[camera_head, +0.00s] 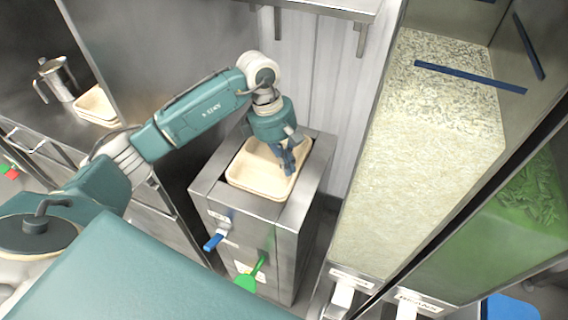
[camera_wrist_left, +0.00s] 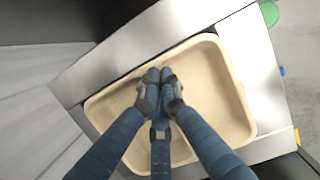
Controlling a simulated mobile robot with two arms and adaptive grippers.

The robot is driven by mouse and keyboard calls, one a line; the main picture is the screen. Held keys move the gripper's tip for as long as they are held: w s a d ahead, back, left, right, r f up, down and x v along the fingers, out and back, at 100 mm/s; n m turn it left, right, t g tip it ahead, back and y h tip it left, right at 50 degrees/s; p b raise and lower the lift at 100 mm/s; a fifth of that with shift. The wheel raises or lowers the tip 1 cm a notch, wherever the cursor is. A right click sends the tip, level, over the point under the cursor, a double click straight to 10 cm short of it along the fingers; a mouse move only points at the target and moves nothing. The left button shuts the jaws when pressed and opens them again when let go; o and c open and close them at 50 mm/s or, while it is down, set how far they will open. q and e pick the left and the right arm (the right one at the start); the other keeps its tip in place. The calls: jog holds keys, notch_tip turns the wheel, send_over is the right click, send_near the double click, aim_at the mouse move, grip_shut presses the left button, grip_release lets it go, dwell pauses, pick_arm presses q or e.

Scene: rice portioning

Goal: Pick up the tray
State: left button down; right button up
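A pale beige rectangular tray (camera_head: 241,176) with rounded corners sits in the square top opening of a steel dispenser stand (camera_head: 205,188). In the left wrist view the tray (camera_wrist_left: 215,85) lies under my fingers, and its base looks empty. My left gripper (camera_head: 287,165) points down over the right part of the tray in the head view. Its blue fingers (camera_wrist_left: 159,84) converge over the tray's inside, with nothing visible between them. I cannot tell whether they touch the tray, nor whether they are fully shut. My right gripper is not in view.
A tall clear bin of rice (camera_head: 420,150) stands right of the stand, with a green-filled bin (camera_head: 520,215) beyond it. A steel shelf edge (camera_head: 325,6) is above. A blue handle (camera_head: 212,243) and green handle (camera_head: 250,276) stick out in front. A metal jug (camera_head: 57,80) stands far left.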

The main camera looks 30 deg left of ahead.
aim_at(308, 182)
pick_arm(q)
jog(key=d+b, duration=0.1)
jog(key=d, duration=0.3)
jog(key=shift+w+d+f+b, duration=0.1)
jog(key=shift+w+d+b, duration=0.05)
jog(key=shift+d+b, duration=0.2)
jog(key=shift+d, duration=0.15)
